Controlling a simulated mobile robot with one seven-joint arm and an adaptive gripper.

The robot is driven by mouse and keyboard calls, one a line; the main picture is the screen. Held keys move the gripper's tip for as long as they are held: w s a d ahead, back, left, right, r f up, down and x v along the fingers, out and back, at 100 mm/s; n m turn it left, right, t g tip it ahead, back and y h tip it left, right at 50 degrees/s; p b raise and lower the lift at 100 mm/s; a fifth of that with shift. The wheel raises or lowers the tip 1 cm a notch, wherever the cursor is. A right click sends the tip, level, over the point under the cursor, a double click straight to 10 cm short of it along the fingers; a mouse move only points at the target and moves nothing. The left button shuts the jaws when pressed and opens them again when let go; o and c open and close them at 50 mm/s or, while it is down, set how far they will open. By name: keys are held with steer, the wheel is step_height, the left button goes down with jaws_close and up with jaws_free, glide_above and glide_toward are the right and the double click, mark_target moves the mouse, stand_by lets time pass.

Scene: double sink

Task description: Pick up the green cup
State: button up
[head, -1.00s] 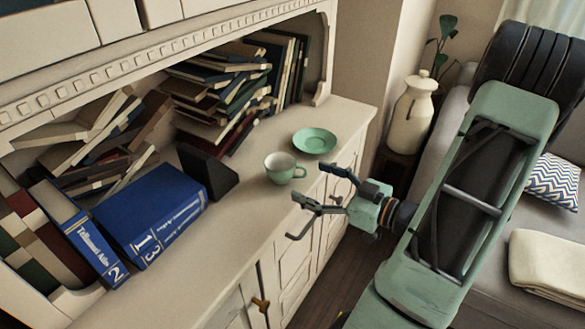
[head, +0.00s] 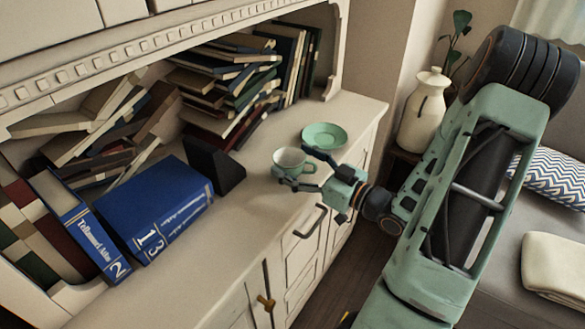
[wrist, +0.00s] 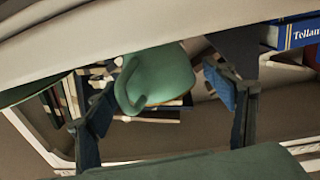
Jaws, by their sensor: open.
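The green cup (head: 290,160) stands upright near the front edge of the cabinet top, pale inside, with its handle toward the right. In the wrist view the cup (wrist: 162,76) shows between my two fingers, its handle on the left side. My gripper (head: 296,170) is open, with one finger on each side of the cup, as far as the head view shows. In the wrist view my gripper (wrist: 165,95) has a visible gap between each finger and the cup's body; the left finger is close to the handle. The fingers hide part of the cup in the head view.
A green saucer (head: 324,135) lies just behind and right of the cup. A black bookend (head: 212,166), blue thick books (head: 155,212) and stacked books (head: 225,90) stand to the left and behind. A white vase (head: 426,110) stands right of the cabinet. The front counter is clear.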

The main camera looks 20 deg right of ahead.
steer(key=shift+w+a, duration=0.2)
steer(key=shift+w, duration=0.2)
steer(key=shift+c, duration=0.3)
steer(key=c, duration=1.2)
steer(key=shift+o, duration=0.2)
steer(key=shift+r, duration=0.1)
